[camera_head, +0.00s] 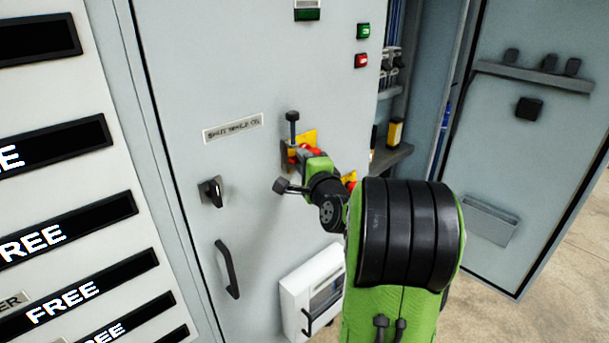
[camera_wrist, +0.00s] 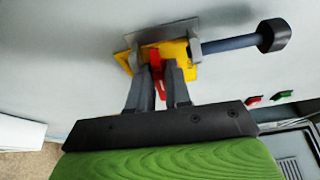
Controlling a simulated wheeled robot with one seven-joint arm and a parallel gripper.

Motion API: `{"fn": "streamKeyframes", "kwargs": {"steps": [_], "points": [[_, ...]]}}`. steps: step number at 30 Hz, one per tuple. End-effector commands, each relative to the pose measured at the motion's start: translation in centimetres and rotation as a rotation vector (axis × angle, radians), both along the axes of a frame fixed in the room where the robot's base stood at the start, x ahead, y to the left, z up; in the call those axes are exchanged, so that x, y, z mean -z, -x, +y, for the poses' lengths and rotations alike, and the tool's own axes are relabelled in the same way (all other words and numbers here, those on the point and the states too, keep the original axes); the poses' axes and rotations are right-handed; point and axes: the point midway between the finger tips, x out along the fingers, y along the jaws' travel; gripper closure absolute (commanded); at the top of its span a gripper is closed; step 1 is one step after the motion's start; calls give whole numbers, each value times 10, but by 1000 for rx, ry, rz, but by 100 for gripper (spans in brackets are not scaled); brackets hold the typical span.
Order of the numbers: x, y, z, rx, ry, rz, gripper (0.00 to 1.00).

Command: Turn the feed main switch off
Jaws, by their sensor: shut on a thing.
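The feed main switch is a red handle (camera_wrist: 158,73) on a yellow plate (camera_wrist: 124,63), mounted on the grey cabinet door. In the head view the yellow plate (camera_head: 308,137) and part of the red handle show, the rest hidden by my gripper (camera_head: 304,157). In the wrist view my gripper (camera_wrist: 160,68) has its two grey fingers on either side of the red handle, shut on it. The handle lies roughly in line with the fingers.
A dark lever with a black knob (camera_head: 292,116) sticks out beside the yellow plate. Another red and yellow switch (camera_head: 350,179) is partly behind my arm. A black rotary knob (camera_head: 211,191), a door handle (camera_head: 228,269) and a white box (camera_head: 311,290) are nearby.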

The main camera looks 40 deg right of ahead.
Motion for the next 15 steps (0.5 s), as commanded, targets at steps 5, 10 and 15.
{"fn": "streamKeyframes", "kwargs": {"steps": [5, 10, 15], "points": [[3, -1, 0, -2, 57, -4, 100], [2, -1, 0, -1, 81, -3, 100], [1, -1, 0, -1, 88, -3, 100]]}}
